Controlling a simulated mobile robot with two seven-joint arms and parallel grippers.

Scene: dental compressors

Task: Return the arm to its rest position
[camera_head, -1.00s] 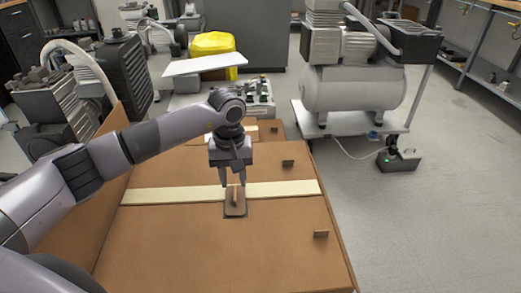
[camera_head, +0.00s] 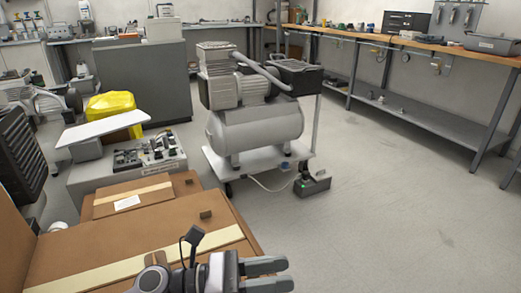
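My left gripper (camera_head: 290,273) shows at the bottom edge, its two grey fingers pointing right. The fingers are apart with a narrow gap, and I see nothing held between them. The lower finger is partly cut off by the frame edge. My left wrist is in front of the near cardboard box (camera_head: 90,240), hiding part of its top and its pale tape strip. My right arm and gripper are not in view.
A second cardboard box (camera_head: 170,200) lies behind the near one. A compressor on a white cart (camera_head: 255,125) stands beyond, with a small grey box (camera_head: 312,186) on the floor. A yellow bag (camera_head: 115,113) is at left. The floor at right (camera_head: 400,220) is open.

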